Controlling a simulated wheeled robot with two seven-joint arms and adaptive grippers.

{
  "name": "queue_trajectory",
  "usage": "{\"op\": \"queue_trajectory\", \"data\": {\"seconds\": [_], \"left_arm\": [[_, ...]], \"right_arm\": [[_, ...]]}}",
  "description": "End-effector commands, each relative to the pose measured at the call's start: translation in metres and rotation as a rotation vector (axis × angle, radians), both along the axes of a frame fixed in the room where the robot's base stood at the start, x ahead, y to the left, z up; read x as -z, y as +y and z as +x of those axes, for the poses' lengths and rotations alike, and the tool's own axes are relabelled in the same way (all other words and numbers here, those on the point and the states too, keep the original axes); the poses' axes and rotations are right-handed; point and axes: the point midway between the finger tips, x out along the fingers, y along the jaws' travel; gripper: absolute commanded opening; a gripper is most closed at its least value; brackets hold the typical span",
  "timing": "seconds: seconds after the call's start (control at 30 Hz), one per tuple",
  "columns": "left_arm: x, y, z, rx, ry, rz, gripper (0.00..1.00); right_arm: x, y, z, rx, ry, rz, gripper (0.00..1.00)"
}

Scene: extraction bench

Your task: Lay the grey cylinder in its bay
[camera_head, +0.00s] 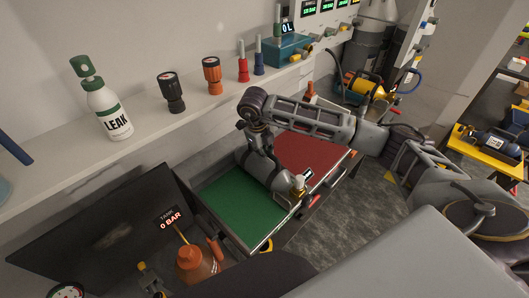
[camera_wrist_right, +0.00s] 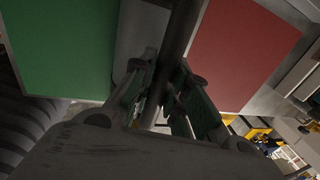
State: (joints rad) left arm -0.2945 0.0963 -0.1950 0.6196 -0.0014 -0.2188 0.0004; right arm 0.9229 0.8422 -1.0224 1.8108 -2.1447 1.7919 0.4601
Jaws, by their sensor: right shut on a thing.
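The grey cylinder (camera_head: 262,170) with a brass valve (camera_head: 299,184) at its near right end lies level over the inner part of the green bay (camera_head: 238,208), close to the border with the red bay (camera_head: 309,150). My right gripper (camera_head: 262,148) reaches down onto it from above and is shut on it. In the right wrist view, the fingers (camera_wrist_right: 160,85) close around a dark bar (camera_wrist_right: 178,38), between the green and red floors. I cannot tell whether the cylinder touches the bay floor. My left gripper is not in view.
The shelf behind carries a white LEAK bottle (camera_head: 109,112), a black gauge (camera_head: 172,92), an orange gauge (camera_head: 212,76) and a teal box (camera_head: 287,50). A dark panel (camera_head: 105,232) and an orange bottle (camera_head: 196,263) stand left of the tray.

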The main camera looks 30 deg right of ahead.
Motion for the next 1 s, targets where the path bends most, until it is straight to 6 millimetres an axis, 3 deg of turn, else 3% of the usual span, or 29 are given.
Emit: {"op": "queue_trajectory", "data": {"seconds": [0.03,0.07,0.23,0.67,1.0], "left_arm": [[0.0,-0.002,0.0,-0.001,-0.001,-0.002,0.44],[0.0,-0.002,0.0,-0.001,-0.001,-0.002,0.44],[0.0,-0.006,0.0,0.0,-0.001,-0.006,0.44],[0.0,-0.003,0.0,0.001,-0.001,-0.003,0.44],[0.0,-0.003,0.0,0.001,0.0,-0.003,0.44]], "right_arm": [[-0.003,0.0,0.002,0.001,-0.007,0.001,0.0],[-0.003,0.0,0.002,0.001,-0.007,0.001,0.19],[-0.002,0.0,0.001,0.0,-0.004,0.001,0.41],[0.0,0.001,-0.001,0.0,0.003,0.0,0.41],[-0.032,0.007,-0.001,0.0,-0.002,0.002,0.41]]}}
